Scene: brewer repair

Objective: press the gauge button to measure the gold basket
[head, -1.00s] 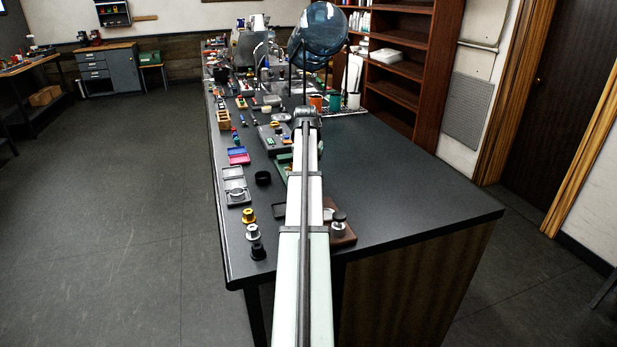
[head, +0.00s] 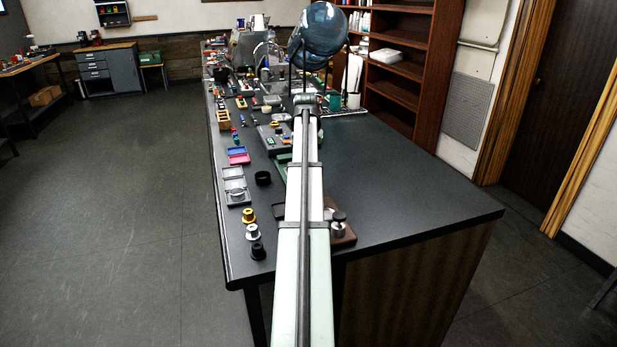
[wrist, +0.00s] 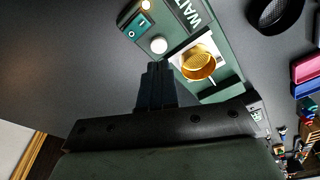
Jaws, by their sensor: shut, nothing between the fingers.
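In the wrist view the green gauge (wrist: 228,82) lies at top centre, with the letters "WAIT" on it. The gold basket (wrist: 198,62) sits in the gauge's bright white recess. A round white button (wrist: 158,45) is on the gauge, left of the basket. In the head view my arm hides the gripper and most of the gauge (head: 281,163).
A black ring-like cup (wrist: 275,14) and pink and blue trays (wrist: 306,75) lie right of the gauge in the wrist view. In the head view several tampers (head: 249,215) stand near the counter's left edge. The counter's right side (head: 410,190) is clear.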

